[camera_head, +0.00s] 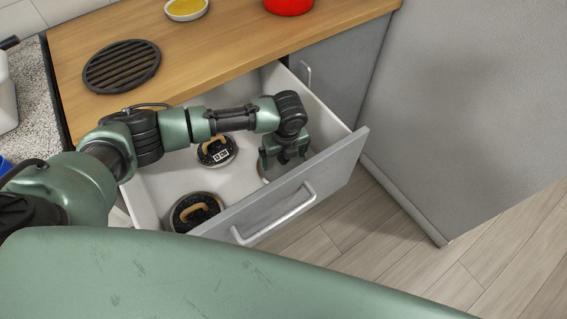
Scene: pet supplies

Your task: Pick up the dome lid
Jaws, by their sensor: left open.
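An open drawer (156,197) holds two dark, round, lid-like items with tan arched handles. One lid (216,151) lies toward the back of the drawer, with a small white label on it. The other lid (196,211) lies near the drawer's front left. I cannot tell which of them, if either, is the dome lid. My left gripper (284,161) is open and points down into the right part of the drawer, to the right of both lids. A thin tan edge shows beside its fingers; the rest of that thing is hidden. My right gripper is not in view.
The drawer's grey front panel with a bar handle (275,216) stands in front of the gripper. A wooden counter (215,55) above holds a black round grate (122,67), a yellow-filled dish (186,9) and a red object (288,5). A grey cabinet stands right.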

